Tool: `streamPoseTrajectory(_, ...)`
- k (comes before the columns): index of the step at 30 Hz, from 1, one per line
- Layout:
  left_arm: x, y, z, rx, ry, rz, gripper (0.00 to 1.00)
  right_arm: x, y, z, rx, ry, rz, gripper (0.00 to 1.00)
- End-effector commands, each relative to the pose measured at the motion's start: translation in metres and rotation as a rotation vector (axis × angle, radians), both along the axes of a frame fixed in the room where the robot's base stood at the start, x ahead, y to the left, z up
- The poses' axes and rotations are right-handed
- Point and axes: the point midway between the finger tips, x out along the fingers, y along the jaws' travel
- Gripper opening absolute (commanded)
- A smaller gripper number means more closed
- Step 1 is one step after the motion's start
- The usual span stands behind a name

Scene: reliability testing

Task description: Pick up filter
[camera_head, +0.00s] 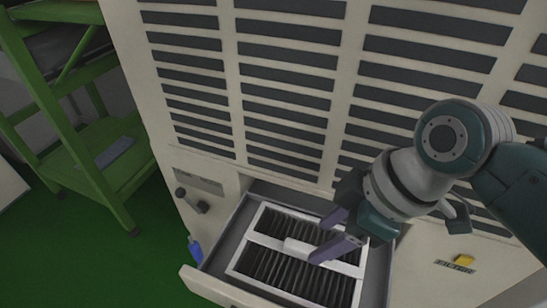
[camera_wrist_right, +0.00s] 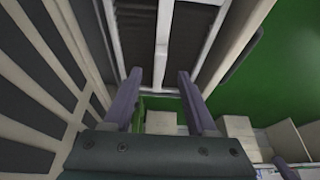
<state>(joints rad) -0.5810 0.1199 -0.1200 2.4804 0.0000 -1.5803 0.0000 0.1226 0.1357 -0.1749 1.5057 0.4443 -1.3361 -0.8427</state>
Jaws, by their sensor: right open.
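The filter (camera_head: 272,266) is a white rectangular frame with dark pleats and a white bar across its middle. It lies in the open drawer (camera_head: 204,284) of the large cabinet. A small raised white handle (camera_head: 297,247) sits on the bar. My right gripper (camera_head: 319,241) is open, with its two purple fingers over the handle end of the bar. I cannot tell whether they touch it. My left gripper is not in view.
The cabinet front (camera_head: 240,75) with dark vent slats rises behind the drawer, close to my right arm. A dark knob (camera_head: 201,206) and a blue object (camera_head: 195,250) are left of the drawer. A green shelf (camera_head: 105,150) stands at left. Green floor between is clear.

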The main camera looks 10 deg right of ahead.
Motion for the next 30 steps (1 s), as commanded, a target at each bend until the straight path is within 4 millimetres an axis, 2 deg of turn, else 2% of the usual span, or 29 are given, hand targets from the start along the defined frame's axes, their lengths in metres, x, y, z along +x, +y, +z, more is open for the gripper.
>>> streamPoseTrajectory(9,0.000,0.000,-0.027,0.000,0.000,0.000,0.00,0.012,0.020,-0.042,0.000,0.001,-0.002,0.57)
streamPoseTrajectory(18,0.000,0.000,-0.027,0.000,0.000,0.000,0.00,0.013,0.021,-0.044,-0.001,-0.001,0.000,0.57)
streamPoseTrajectory(30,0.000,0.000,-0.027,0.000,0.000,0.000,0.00,0.013,0.021,-0.044,-0.001,0.000,0.000,0.12)
